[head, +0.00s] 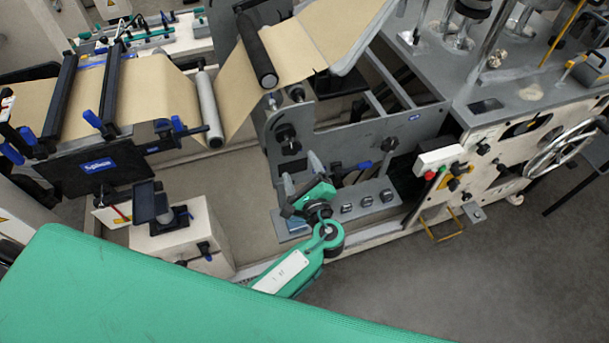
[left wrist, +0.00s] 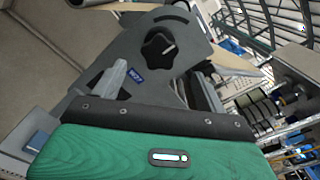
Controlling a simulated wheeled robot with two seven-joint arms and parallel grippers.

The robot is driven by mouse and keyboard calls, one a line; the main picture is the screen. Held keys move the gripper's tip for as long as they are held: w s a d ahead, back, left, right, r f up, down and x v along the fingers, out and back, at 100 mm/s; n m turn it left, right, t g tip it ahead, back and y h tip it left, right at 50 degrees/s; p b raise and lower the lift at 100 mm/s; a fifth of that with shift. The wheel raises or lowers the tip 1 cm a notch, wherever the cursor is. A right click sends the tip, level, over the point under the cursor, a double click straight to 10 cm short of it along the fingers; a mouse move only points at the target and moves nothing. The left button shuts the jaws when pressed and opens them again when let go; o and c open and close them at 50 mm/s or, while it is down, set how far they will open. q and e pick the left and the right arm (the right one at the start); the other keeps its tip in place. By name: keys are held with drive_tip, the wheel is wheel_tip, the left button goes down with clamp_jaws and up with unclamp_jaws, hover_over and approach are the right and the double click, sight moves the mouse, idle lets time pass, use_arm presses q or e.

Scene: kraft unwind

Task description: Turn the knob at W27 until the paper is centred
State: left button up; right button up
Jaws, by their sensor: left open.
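A black knob (head: 287,136) sits on the grey side plate below the paper rollers. A black knob also shows in the left wrist view (left wrist: 158,46), on a grey plate above a small blue label (left wrist: 136,75) whose lettering I cannot read. My left gripper (head: 301,176) is open, just below the knob in the head view and apart from it. One grey finger (left wrist: 112,78) shows in the left wrist view, left of the knob. The brown kraft paper (head: 240,85) runs over the rollers above. My right gripper is not in view.
Another black knob (head: 389,144) is on the frame to the right, beside a blue-handled lever (head: 358,166). A grey ledge with several switches (head: 367,202) lies right of my gripper. A pale box (head: 187,232) stands to the left. Floor is clear at lower right.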

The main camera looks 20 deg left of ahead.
sight(292, 149)
use_arm(q)
drive_tip(key=shift+b+x, duration=0.4)
drive_tip(key=shift+x, duration=3.85)
drive_tip(key=shift+c, duration=0.4)
